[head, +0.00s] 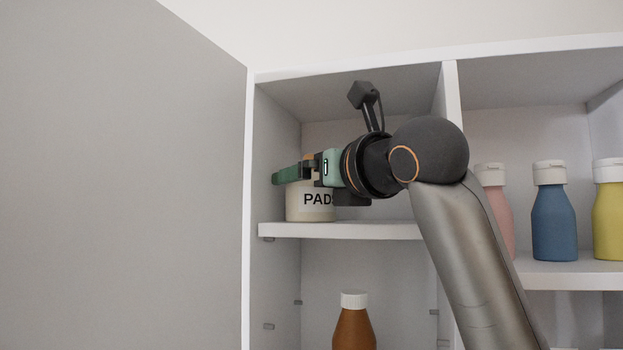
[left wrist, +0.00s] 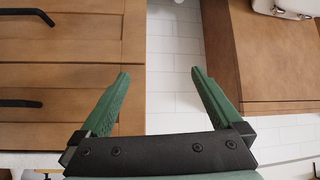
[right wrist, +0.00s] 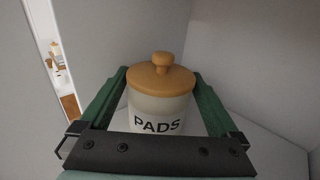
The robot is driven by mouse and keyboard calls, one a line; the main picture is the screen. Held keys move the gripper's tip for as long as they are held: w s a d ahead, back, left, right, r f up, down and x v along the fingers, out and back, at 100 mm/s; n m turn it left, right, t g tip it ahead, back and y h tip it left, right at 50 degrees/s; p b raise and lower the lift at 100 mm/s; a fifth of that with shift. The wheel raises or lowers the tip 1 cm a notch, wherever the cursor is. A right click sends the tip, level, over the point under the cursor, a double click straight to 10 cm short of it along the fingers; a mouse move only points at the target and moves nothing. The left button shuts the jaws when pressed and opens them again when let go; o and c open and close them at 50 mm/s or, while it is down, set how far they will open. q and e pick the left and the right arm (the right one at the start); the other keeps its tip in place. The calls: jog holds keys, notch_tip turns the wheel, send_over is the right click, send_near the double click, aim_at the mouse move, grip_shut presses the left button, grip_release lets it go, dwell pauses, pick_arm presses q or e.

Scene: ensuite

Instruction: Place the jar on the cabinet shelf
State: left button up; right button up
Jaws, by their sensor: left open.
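The jar is a cream pot lettered "PADS" with a knobbed wooden lid. In the head view the jar (head: 312,207) stands upright on the upper left cabinet shelf (head: 340,230), its base appearing to rest on the board. My right gripper (head: 284,176) reaches in from the right at lid height and partly hides it. In the right wrist view the jar (right wrist: 158,108) sits between the widely spread green fingers of my right gripper (right wrist: 160,71), one on each side. My left gripper (left wrist: 159,71) is open and empty, seen only in the left wrist view.
A grey door panel (head: 120,180) fills the left. A divider (head: 450,85) separates the right compartment, where pink, blue (head: 554,220) and yellow bottles stand. A brown bottle (head: 354,328) stands below the jar's shelf. Wooden drawers (left wrist: 70,75) and a wooden cabinet (left wrist: 265,50) flank my left gripper.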

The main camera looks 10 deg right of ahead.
jog(key=shift+r, duration=0.1)
jog(key=shift+s+d, duration=0.1)
jog(key=shift+s, duration=0.1)
jog(key=b+v, duration=0.3)
jog(key=v, duration=0.8)
jog(key=shift+s+b, duration=0.3)
jog(key=shift+b, duration=0.05)
jog(key=shift+d, duration=0.1)
